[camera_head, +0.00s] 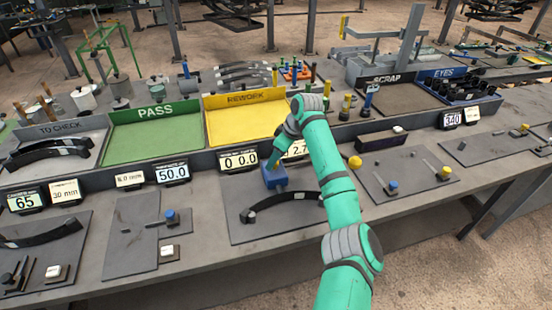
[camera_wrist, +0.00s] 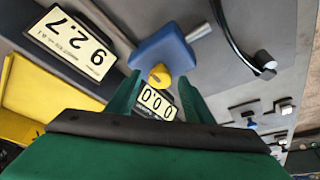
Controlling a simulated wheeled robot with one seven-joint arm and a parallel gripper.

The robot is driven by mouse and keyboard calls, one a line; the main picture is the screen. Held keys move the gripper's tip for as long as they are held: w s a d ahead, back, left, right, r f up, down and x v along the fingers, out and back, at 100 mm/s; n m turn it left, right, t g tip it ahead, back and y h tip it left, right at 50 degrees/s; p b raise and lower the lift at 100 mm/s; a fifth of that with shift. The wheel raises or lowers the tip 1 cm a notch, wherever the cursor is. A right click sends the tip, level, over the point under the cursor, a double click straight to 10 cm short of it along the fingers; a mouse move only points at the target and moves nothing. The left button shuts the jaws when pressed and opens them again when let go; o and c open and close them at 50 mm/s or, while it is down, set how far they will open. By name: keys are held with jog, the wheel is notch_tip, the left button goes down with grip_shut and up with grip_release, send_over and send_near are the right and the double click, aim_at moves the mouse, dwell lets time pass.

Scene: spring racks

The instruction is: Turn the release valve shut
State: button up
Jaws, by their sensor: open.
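A blue block-shaped unit (camera_head: 274,177) stands on the bench at the centre of the head view, under my arm. In the wrist view the blue unit (camera_wrist: 163,50) shows a small yellow knob (camera_wrist: 159,76) on its near face, which looks like the release valve. My gripper (camera_wrist: 159,78) is open, with its green fingers on either side of the knob and gaps visible on both sides. I cannot tell whether the tips reach past the knob. In the head view my gripper (camera_head: 275,160) is at the unit and the knob is hidden.
A dark curved spring leaf (camera_head: 284,198) lies on a plate in front of the unit. A 0 0.0 display (camera_head: 239,161) stands behind it, with another display (camera_head: 298,148) partly behind my arm. The yellow rework tray (camera_head: 245,120) and green pass tray (camera_head: 152,135) are further back.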

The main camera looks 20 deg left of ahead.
jog(key=c, duration=1)
jog(key=shift+m, duration=0.4)
jog(key=m+t, duration=0.1)
jog(key=m, duration=0.3)
jog(key=shift+s+a+t+h, duration=0.2)
jog(key=shift+t+h, duration=0.1)
jog(key=shift+t, duration=0.1)
jog(key=m+t+h, duration=0.1)
jog(key=m, duration=0.3)
jog(key=shift+s, duration=0.1)
jog(key=m+h, duration=0.1)
jog(key=m, duration=0.1)
jog(key=m+h, duration=0.1)
jog(key=m, duration=0.1)
jog(key=shift+a+m+t, duration=0.2)
jog(key=shift+m+t, duration=0.2)
jog(key=m, duration=0.2)
jog(key=m+h, duration=0.1)
jog(key=m, duration=0.1)
jog(key=shift+a+h, duration=0.1)
jog(key=shift+h, duration=0.2)
jog(key=shift+m, duration=0.3)
